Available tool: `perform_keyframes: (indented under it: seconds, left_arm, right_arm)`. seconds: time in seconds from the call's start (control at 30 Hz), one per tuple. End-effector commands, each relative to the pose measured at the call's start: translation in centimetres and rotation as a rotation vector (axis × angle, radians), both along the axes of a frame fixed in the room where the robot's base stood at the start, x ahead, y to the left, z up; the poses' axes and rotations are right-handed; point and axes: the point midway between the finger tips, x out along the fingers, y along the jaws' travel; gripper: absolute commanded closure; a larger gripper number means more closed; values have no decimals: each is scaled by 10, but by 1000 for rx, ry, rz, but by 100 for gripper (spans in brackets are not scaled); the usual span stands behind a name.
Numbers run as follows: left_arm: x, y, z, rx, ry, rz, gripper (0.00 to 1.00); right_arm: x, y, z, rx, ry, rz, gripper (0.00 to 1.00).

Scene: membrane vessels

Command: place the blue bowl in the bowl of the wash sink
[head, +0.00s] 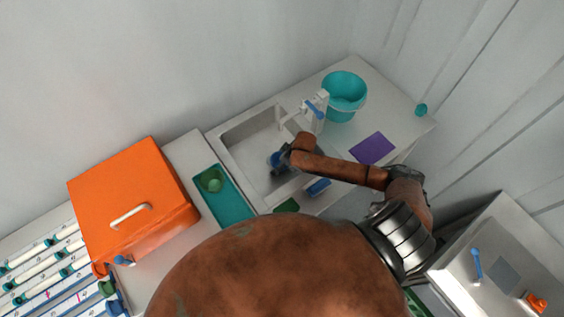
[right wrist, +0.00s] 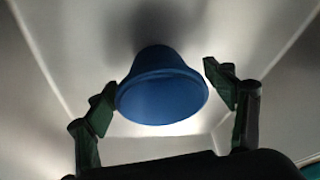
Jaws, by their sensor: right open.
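The blue bowl (right wrist: 162,88) is between the open fingers of my right gripper (right wrist: 160,92) in the right wrist view. My left gripper is not in view.
A white tap (head: 291,118) with a blue lever stands behind the basin. A teal tub (head: 344,90) and a purple cloth (head: 372,148) are on the counter to the right. A teal tray (head: 228,209) holding a green bowl (head: 211,181) and an orange box (head: 130,205) stand to the left.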

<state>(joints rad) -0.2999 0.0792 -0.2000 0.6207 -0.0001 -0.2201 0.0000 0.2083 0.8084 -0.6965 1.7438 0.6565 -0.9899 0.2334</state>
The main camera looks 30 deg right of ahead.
Motion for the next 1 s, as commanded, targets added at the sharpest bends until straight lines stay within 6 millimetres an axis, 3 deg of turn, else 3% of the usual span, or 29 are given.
perform_keyframes:
  seconds: [0.27, 0.7, 1.0]
  left_arm:
    - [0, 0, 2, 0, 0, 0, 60]
    - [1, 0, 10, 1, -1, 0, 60]
    - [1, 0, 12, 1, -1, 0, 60]
  right_arm:
    - [-3, -2, 11, -1, -1, 1, 24]
    - [-32, -16, 91, -2, -1, 2, 24]
    - [-41, -21, 113, 0, 0, -1, 24]
